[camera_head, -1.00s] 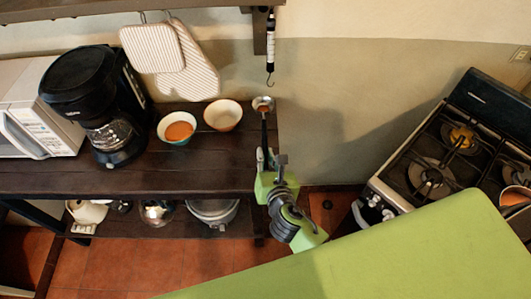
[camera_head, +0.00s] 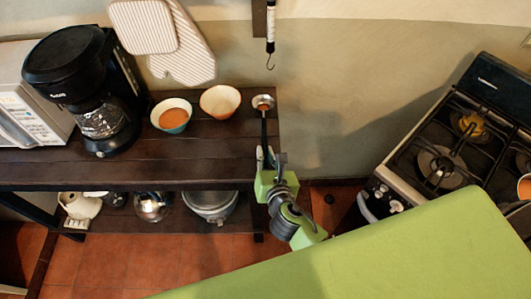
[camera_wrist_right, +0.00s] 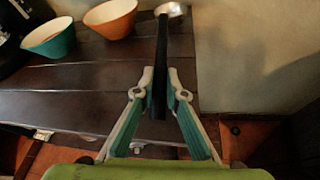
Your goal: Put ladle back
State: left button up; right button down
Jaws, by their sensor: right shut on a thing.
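The ladle has a black handle and a metal bowl (camera_head: 263,102). My right gripper (camera_head: 264,152) is shut on the ladle's handle at the right end of the dark wooden table (camera_head: 90,172). In the right wrist view the fingers (camera_wrist_right: 159,88) close on the black handle (camera_wrist_right: 161,60), and the ladle's bowl (camera_wrist_right: 172,10) points away from me. Whether the bowl touches the table cannot be told. My left gripper is not in view.
Two bowls, one with orange contents (camera_head: 171,116) and one empty-looking (camera_head: 220,101), stand left of the ladle. A coffee maker (camera_head: 85,80) and a microwave (camera_head: 22,100) stand farther left. Oven mitts (camera_head: 185,45) hang above. A stove (camera_head: 440,160) stands at the right.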

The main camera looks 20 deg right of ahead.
jog(key=shift+f, duration=0.4)
dwell(0.5)
jog(key=c, duration=2)
grip_release()
